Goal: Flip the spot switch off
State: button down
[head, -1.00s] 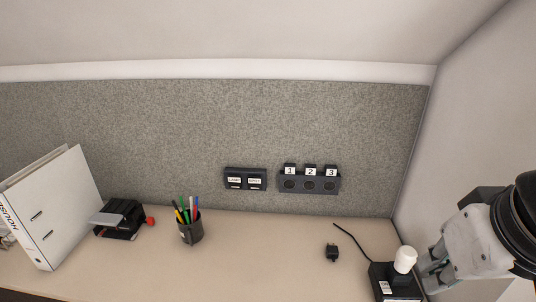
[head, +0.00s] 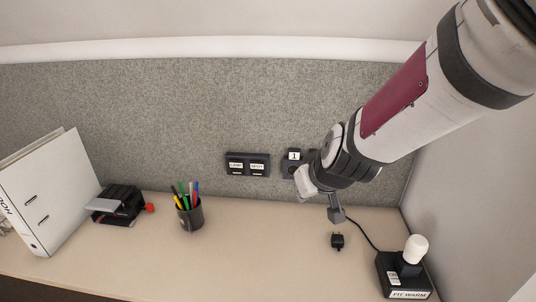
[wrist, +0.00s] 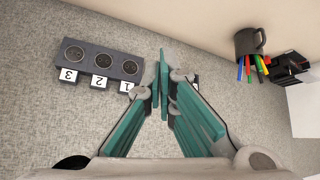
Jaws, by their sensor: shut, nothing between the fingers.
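The dark switch panel (head: 247,171) is on the grey felt partition, with a label on each of two switches. The right one is the spot switch (head: 258,166), labelled SPOT; the left label seems to read LAMP. I cannot tell how its rocker is set. My gripper (wrist: 163,70) is shut and empty, its teal fingers together in the wrist view. In the head view it is right of the switch panel, in front of the socket strip. The wrist view is upside down, and there the fingers hide nearly all of the switch panel.
The socket strip (wrist: 102,62), numbered 1 to 3, is right of the switches, partly hidden by my arm in the head view. Below are a pen cup (head: 190,217), a black plug (head: 337,241) and a power box with a white bulb (head: 415,249). The mid desk is clear.

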aim_at(258, 166)
jog(key=w+a+f+n+t+h+b, duration=0.1)
jog(key=w+a+f+n+t+h, duration=0.15)
jog(key=w+f, duration=0.35)
jog(key=w+a+f+n+t+h+b, duration=0.1)
jog(key=w+a+f+n+t+b, duration=0.2)
jog(key=f, duration=0.5)
jog(key=a+n+t, duration=0.6)
jog(key=a+n, duration=0.1)
jog(key=a, duration=0.1)
jog(key=shift+s+a+r+y, duration=0.15)
jog(key=shift+r+y, duration=0.1)
jog(key=shift+y, duration=0.1)
jog(key=shift+t, duration=0.25)
jog(key=w, duration=0.4)
jog(key=w+r+b, duration=0.1)
jog(key=w, duration=0.9)
jog(key=shift+d+r, duration=0.25)
jog(key=shift+r, duration=0.05)
jog(key=shift+w+r, duration=0.1)
